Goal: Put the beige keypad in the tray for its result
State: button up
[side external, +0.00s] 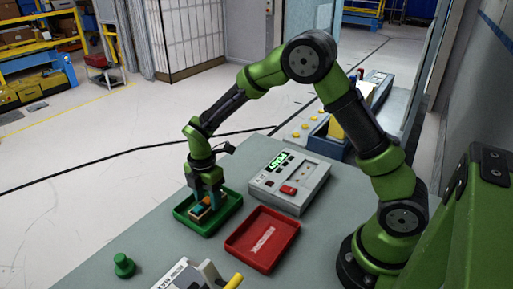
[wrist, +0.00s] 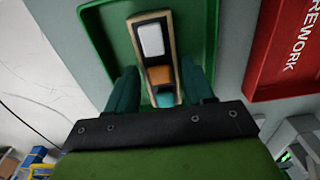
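The keypad (wrist: 156,72) has a beige frame with white, orange and teal keys. It lies inside the green tray (wrist: 97,32), with bare tray floor around it in the wrist view. In the side view the keypad (side external: 201,213) shows partly below my gripper (side external: 207,192), in the green tray (side external: 182,213). My gripper (wrist: 161,72) is open, with one finger on each side of the keypad and a visible gap to each. A grey test unit (side external: 315,184) has a lit green display; its small text seems to read PASS.
A red tray (side external: 236,240) marked REWORK lies right of the green one. A green knob-like piece (side external: 123,265) stands on the grey table at the front left. A pale device with a yellow handle (side external: 208,276) is at the front edge.

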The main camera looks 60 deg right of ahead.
jog(key=shift+o, duration=1.3)
jog(key=shift+r, duration=0.15)
notch_tip(320, 180, up, 12)
jog(key=s+d+r+m+t+y, duration=0.1)
jog(key=s+r+m+t, duration=0.2)
jog(key=s+m, duration=0.7)
jog(key=s+d+r+m+t+y, duration=0.1)
jog(key=s+r+m+t, duration=0.3)
jog(key=s+m, duration=0.6)
jog(key=shift+d+r+m, duration=0.6)
jog(key=shift+r+m, duration=0.4)
jog(key=shift+r, duration=0.4)
